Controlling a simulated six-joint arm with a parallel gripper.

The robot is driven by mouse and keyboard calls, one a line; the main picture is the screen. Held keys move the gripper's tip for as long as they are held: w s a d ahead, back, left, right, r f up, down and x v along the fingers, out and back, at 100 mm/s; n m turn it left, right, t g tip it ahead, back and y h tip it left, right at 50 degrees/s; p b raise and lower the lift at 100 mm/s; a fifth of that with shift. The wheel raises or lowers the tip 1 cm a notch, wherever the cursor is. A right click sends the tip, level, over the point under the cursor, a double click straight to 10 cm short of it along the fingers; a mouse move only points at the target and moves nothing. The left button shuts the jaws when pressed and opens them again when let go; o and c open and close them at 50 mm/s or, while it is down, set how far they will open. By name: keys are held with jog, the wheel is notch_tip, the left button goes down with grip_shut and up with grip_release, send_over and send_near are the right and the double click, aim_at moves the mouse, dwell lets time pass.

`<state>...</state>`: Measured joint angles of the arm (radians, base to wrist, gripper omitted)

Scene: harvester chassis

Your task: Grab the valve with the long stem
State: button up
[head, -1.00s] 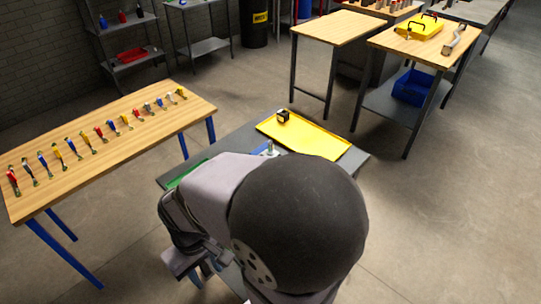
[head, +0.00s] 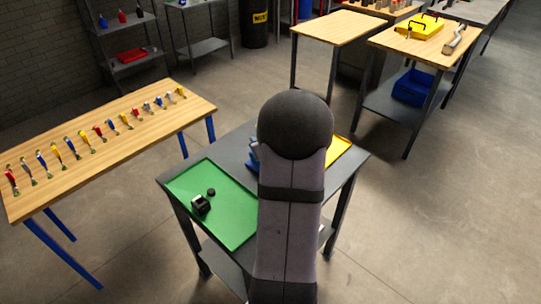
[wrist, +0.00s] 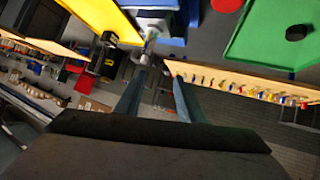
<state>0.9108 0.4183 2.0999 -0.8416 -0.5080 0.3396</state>
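My gripper (wrist: 160,80) shows in the wrist view with its two fingers apart and nothing between them. A metallic stem-like piece (wrist: 148,44), which may be the valve, juts from a blue and grey fixture (wrist: 165,14) just beyond the fingertips. I cannot tell its full shape or length. In the head view my arm hides the gripper and most of the fixture, leaving only a blue edge (head: 253,158). A small black block (head: 201,204) and a round black piece (head: 211,191) lie on the green tray (head: 235,228).
A red round thing (wrist: 228,4) is near the fixture. A wooden bench (head: 120,140) at left holds a row of small coloured-handled parts.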

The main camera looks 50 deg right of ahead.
jog(key=s+d, duration=0.1)
jog(key=s+d+f+t, duration=0.1)
jog(key=s, duration=0.1)
jog(key=s+d+f+t+y+b, duration=0.1)
jog(key=s, duration=0.1)
jog(key=shift+s+f, duration=0.1)
jog(key=shift+f, duration=0.05)
jog(key=shift+s+a+f+t+y, duration=0.25)
jog(key=shift+s+a+t+y, duration=0.05)
jog(key=shift+s+a+y, duration=0.1)
jog(key=shift+x, duration=1.45)
jog(key=shift+p+x, duration=0.85)
jog(key=shift+x, duration=1.4)
jog(key=shift+f, duration=0.15)
grip_shut()
